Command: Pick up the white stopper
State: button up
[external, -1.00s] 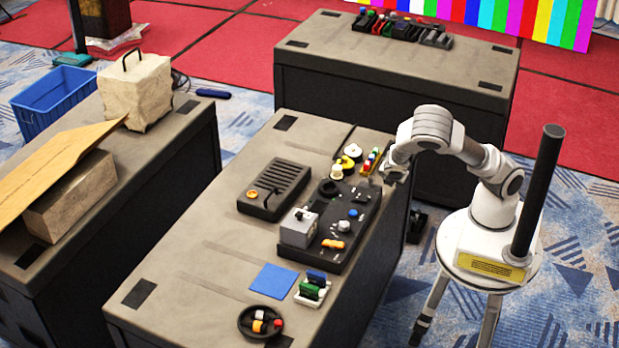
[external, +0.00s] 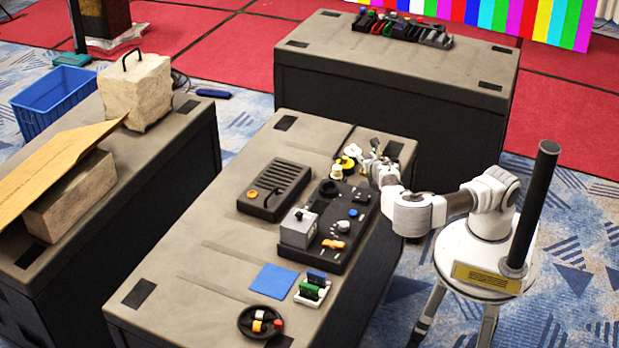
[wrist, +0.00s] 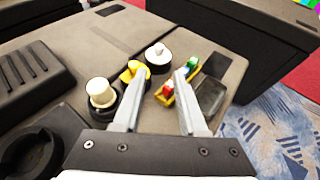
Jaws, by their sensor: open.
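Two whitish pieces stand near my open gripper (wrist: 162,80). A white knobbed stopper (wrist: 157,52) sits on a round black base, just beyond the fingertips in the wrist view. A taller cream-white cylinder (wrist: 100,91) stands in a black ring left of the left finger; it also shows in the external view (external: 336,172). I cannot tell for certain which one the task names. In the external view my gripper (external: 372,156) is low over the table's far right end, partly hiding the pieces there.
A yellow piece (wrist: 134,72) lies between the two white ones, close to the left finger. A black panel (external: 318,256) with knobs and a slotted black box (external: 274,189) stand nearer on the table.

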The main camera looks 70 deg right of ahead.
jog(key=b, duration=0.2)
send_near(351, 151)
jog(key=x, duration=0.3)
jog(key=shift+w+d+r, duration=0.1)
jog(key=shift+d+r, duration=0.05)
jog(key=shift+d, duration=0.1)
jog(key=shift+b+x, duration=0.95)
jog(key=shift+x, duration=1.7)
jog(key=shift+a, duration=0.1)
grip_shut()
